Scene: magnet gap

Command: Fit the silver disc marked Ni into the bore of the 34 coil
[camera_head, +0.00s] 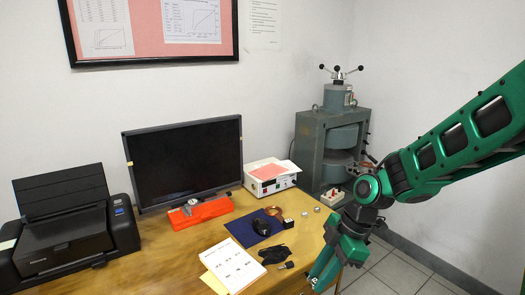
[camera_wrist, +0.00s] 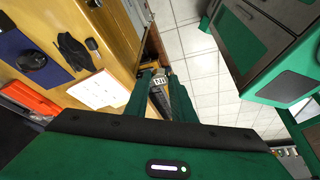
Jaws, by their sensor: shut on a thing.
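My gripper (camera_head: 322,281) hangs low at the table's front right edge. In the wrist view my gripper (camera_wrist: 160,76) is shut on a small dark thing with a white label (camera_wrist: 159,80). The label's print looks like a number but is too small to read surely, and the fingers hide most of the thing. Two small silver pieces, one nearer (camera_head: 304,214) and one farther right (camera_head: 317,210), lie on the table's right part. Their marks cannot be read, so I cannot tell which is Ni. A copper-coloured ring (camera_head: 273,211) lies by the blue mat; no 34 shows.
A grey magnet (camera_head: 310,145) stands behind. Tiled floor (camera_head: 385,270) is right of the table.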

